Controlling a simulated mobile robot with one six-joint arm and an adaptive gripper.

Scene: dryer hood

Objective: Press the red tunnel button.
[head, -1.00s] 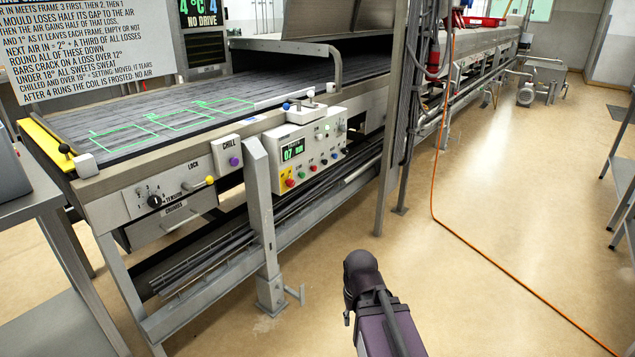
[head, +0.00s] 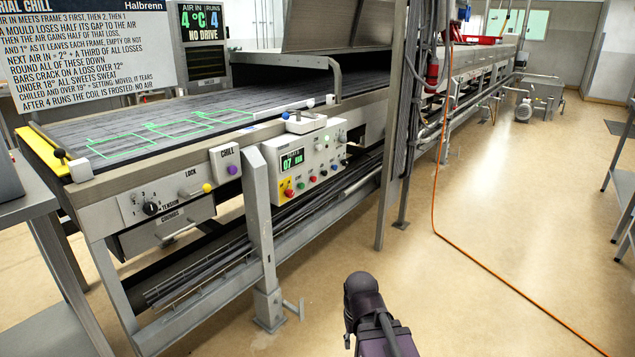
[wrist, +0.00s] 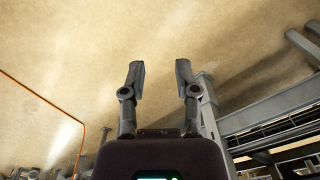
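A white control panel (head: 320,158) with a lit green display reading 07 is on the front side of the conveyor machine in the head view. A red button (head: 289,193) sits at its lower left, by a yellow plate. A smaller red button (head: 312,179) is in the row of coloured buttons further right. Neither button's label is readable. My gripper (wrist: 159,72) is open and empty in the wrist view, with its two fingers apart over bare floor. In the head view only part of my arm shows, low and right of the panel; the fingers are not visible there.
A slanted grey post (head: 262,235) stands just left of the panel, and a tall upright (head: 392,140) stands to its right. A CHILL box with a purple button (head: 232,169) is left of the post. An orange cable (head: 434,190) crosses the open floor.

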